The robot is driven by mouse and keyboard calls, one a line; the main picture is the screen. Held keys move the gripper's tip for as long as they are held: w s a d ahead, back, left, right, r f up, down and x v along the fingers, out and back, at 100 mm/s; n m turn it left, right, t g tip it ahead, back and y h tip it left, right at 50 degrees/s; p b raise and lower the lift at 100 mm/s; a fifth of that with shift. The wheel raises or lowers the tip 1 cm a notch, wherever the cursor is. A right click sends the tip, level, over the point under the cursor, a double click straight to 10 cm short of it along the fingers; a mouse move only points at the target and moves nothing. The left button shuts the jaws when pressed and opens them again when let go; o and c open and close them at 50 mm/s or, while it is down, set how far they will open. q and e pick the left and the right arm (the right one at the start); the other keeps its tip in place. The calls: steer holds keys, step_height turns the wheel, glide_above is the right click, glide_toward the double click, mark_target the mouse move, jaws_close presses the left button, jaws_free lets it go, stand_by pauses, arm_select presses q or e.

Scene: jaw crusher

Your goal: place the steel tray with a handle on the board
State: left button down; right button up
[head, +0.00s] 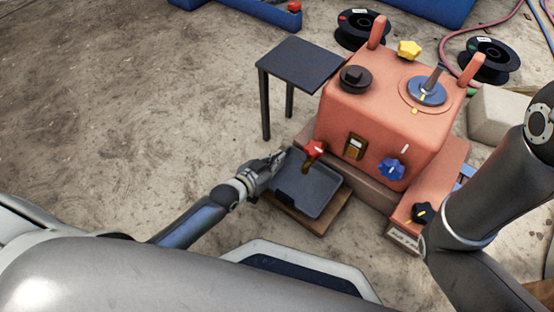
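The steel tray (312,190) is a dark, shallow, rounded tray in the lower middle, in front of the red machine. It overlaps a brown wooden board (323,225), whose edges show at the front and right. I cannot tell whether the tray rests flat on the board or is just above it. My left gripper (275,163) is at the tray's upper left edge. Its fingers look close together there, but the handle is not clearly visible and the grip is unclear. My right gripper is out of view; only my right arm shows at the right.
The red jaw crusher (378,125) stands just behind the tray, with a red-handled tap (313,150) jutting over the tray's back edge. A dark small table (300,64) stands behind left. Cable reels (483,62) and a hose lie behind. The floor at left is clear.

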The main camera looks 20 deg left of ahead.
arm_select(q)
steer(key=c, duration=1.6)
jaws_free()
steer(key=shift+c, duration=0.2)
